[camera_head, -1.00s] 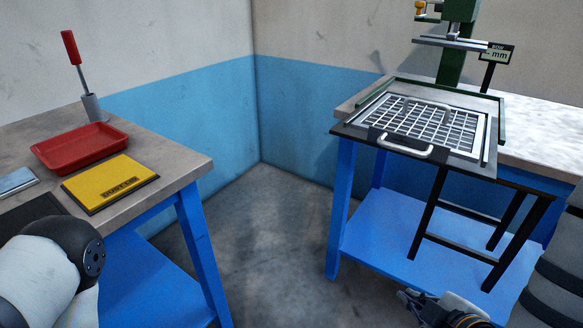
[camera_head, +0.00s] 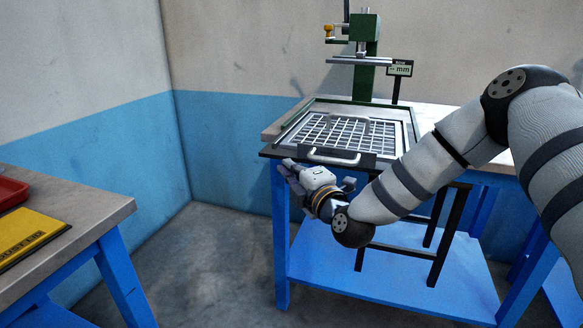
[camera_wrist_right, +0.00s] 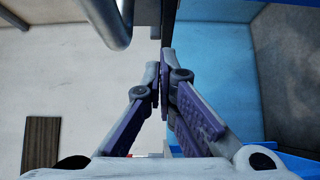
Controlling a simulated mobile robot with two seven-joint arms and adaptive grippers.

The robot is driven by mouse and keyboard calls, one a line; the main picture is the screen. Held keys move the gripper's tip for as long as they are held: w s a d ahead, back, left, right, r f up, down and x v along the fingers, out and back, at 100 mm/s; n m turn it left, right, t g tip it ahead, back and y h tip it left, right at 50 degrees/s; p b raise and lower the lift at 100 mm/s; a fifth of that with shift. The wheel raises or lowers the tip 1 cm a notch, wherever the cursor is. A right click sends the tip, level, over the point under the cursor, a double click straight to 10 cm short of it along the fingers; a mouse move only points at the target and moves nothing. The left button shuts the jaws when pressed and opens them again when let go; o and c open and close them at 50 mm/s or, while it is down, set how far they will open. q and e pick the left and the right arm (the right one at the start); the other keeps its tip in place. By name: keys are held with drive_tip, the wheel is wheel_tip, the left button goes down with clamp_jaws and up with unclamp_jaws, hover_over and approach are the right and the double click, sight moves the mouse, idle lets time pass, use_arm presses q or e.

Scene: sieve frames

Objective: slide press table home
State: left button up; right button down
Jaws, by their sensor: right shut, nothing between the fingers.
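The press table is a dark sliding plate (camera_head: 385,162) with a metal handle (camera_head: 335,160) on its front edge. It juts out in front of the blue bench, over black legs. A sieve frame with a grid (camera_head: 345,135) lies on it. My right gripper (camera_head: 287,164) is shut and empty at the plate's front left corner, left of the handle; I cannot tell whether it touches. In the right wrist view the closed fingers (camera_wrist_right: 164,75) point towards a dark edge, with the curved metal handle (camera_wrist_right: 112,22) at upper left. My left gripper is out of view.
The green press (camera_head: 365,60) stands behind the plate, with a small "mm" display (camera_head: 399,68) beside it. Green rails flank the frame. A left bench (camera_head: 90,215) holds a red tray (camera_head: 10,192) and a yellow pad (camera_head: 28,230). Floor between the benches is clear.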

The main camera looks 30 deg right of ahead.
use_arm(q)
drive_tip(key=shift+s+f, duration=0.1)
use_arm(e)
drive_tip(key=shift+w+d, duration=0.6)
drive_tip(key=shift+d, duration=0.05)
drive_tip(key=shift+r, duration=0.1)
